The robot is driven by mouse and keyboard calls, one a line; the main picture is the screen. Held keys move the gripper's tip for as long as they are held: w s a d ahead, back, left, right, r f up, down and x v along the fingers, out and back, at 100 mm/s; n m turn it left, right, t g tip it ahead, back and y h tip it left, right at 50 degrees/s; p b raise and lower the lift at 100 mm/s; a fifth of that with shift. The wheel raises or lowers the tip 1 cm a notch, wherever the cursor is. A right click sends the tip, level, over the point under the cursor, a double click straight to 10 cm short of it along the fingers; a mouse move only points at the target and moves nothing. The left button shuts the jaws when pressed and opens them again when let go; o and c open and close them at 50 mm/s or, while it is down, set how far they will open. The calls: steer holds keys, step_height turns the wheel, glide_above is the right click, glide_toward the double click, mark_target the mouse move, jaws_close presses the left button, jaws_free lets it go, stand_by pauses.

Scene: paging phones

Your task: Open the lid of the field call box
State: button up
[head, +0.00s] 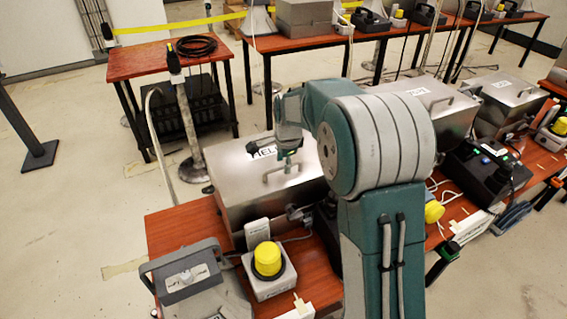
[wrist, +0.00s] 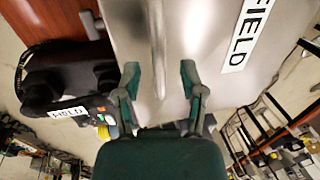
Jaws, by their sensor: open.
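The field call box (head: 240,195) is a brushed metal box on the front wooden table, with its lid (head: 225,168) down. A metal handle (head: 281,171) stands on the lid. My gripper (head: 287,155) is over the lid near the handle, partly hidden by my arm. In the wrist view, my gripper (wrist: 161,80) is open above the lid, with a pale bar, seemingly the handle (wrist: 157,45), lined up between its fingers. I cannot tell whether they touch it.
A yellow-domed unit (head: 267,260) and a grey device (head: 185,272) stand in front of the box. A black handset labelled FIELD (wrist: 67,112) is beside the lid. More metal boxes (head: 425,98) stand to the right. A metal post (head: 188,125) rises behind the box.

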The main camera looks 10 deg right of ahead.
steer(key=shift+f, duration=0.3)
jaws_close()
steer(key=shift+w, duration=0.1)
steer(key=shift+w+r, duration=0.25)
steer(key=shift+r, duration=0.15)
steer(key=w+a+r, duration=0.3)
steer(key=w+r, duration=0.6)
steer(key=w, duration=0.5)
steer(key=shift+w+r, duration=0.15)
